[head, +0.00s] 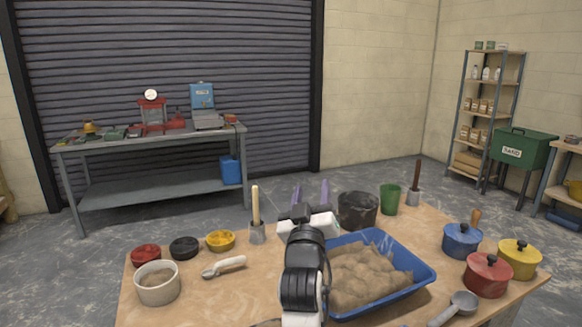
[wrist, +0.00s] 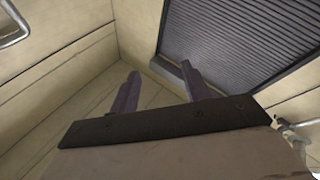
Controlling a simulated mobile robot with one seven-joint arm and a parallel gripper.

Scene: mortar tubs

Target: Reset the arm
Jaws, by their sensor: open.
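My gripper (head: 311,193) is raised over the back part of the wooden table (head: 200,293) in the head view. Its two purple fingers point up and away from me. In the wrist view my gripper (wrist: 160,90) shows its fingers spread apart with nothing between them. It is open and empty. My arm runs up from the table's front edge, left of a blue tray (head: 430,276) filled with brown material, and hides part of the table and the tray's left side.
A white tub (head: 158,290), small red (head: 146,254), black (head: 184,247) and yellow (head: 220,240) bowls and a scoop (head: 224,266) lie left. A dark bucket (head: 357,211) and green cup (head: 390,197) stand behind the tray. Blue (head: 461,241), red (head: 487,275) and yellow (head: 519,259) pots stand right.

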